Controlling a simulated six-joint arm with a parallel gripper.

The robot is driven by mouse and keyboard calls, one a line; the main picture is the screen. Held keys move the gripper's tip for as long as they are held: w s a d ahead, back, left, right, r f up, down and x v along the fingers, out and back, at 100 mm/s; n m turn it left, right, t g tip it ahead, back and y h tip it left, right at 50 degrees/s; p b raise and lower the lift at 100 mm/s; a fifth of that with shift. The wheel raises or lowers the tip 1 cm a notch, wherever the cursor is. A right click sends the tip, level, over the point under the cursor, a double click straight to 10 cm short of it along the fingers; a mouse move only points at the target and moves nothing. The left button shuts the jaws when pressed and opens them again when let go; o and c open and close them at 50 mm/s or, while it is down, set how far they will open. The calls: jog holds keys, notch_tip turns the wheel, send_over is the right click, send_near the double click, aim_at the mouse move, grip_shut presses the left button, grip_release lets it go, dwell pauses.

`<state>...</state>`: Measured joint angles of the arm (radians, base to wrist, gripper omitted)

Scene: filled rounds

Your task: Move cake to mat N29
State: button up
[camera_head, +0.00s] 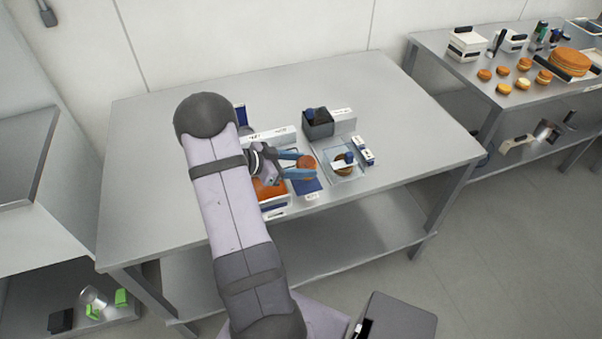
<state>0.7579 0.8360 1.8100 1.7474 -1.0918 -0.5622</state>
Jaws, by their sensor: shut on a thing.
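My gripper (304,164) has blue fingers and is shut on a small round orange-brown cake (307,161). The cake is over or on a dark blue mat (307,187); I cannot tell whether it touches it. A small white label (312,197) is at the mat's front edge, too small to read, so I cannot tell which mat is N29. My arm hides part of the area left of the mat.
A dark open box (318,124) stands behind the clear tray. An orange item (268,189) is at the left, partly hidden by my arm. The steel table (415,135) is clear on its right side. Another table at the right holds several rounds (524,64).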

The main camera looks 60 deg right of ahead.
jog(key=shift+f+p, duration=0.45)
jog(key=shift+f, duration=1.65)
jog(key=shift+f, duration=0.1)
jog(key=shift+f, duration=0.25)
jog(key=o, duration=0.7)
jog(key=shift+a, duration=0.15)
jog(key=shift+o, duration=0.2)
jog(key=shift+r, duration=0.35)
jog(key=b+v, duration=0.3)
jog(key=v, duration=0.9)
